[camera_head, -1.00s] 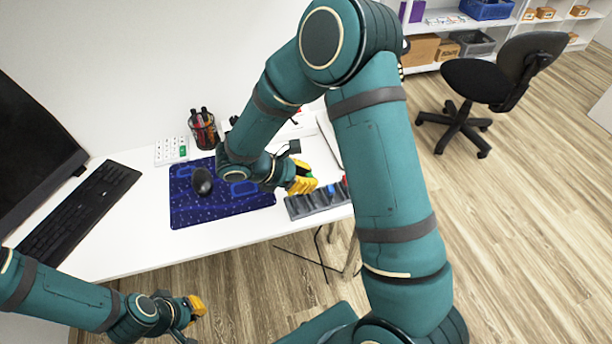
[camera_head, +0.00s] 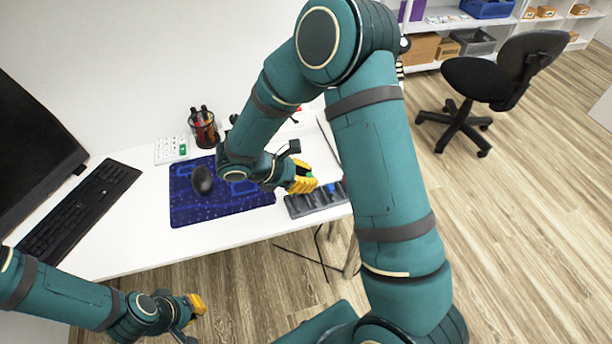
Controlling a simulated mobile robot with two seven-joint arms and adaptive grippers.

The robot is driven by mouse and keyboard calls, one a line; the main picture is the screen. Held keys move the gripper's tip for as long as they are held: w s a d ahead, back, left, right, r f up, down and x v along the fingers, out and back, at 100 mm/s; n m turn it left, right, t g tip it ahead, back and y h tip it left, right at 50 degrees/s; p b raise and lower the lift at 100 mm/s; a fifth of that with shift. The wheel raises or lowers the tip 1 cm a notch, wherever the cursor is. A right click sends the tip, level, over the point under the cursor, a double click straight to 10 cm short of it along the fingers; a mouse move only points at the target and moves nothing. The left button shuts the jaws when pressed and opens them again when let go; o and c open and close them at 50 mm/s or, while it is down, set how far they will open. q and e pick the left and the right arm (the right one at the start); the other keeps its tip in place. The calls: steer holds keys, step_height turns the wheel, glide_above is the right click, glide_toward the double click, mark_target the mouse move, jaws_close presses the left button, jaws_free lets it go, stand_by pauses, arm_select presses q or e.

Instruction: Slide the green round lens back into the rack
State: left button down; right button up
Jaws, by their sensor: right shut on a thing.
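My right gripper (camera_head: 303,182) is shut on the green round lens (camera_head: 310,174), of which only a small green edge shows by the yellow fingertips. The gripper is just above the left, back part of the rack (camera_head: 300,208). The rack is a dark grey slotted holder at the front edge of the desk. My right arm hides its right end, and I cannot tell whether the lens touches a slot. My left gripper (camera_head: 194,311) is low at the left, off the desk's front edge and far from the rack; its opening is unclear.
On the white desk (camera_head: 125,245) lie a blue mat (camera_head: 185,212) with a black mouse (camera_head: 202,180), a keyboard (camera_head: 80,212), and a pen cup (camera_head: 203,130). A monitor (camera_head: 30,130) stands at far left. An office chair (camera_head: 500,85) is on the floor at right.

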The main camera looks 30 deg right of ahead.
steer(key=shift+f+b, duration=0.6)
steer(key=shift+f, duration=0.75)
stand_by(1.1)
steer(key=o, duration=0.9)
steer(key=shift+c, duration=0.2)
steer(key=v, duration=1.2)
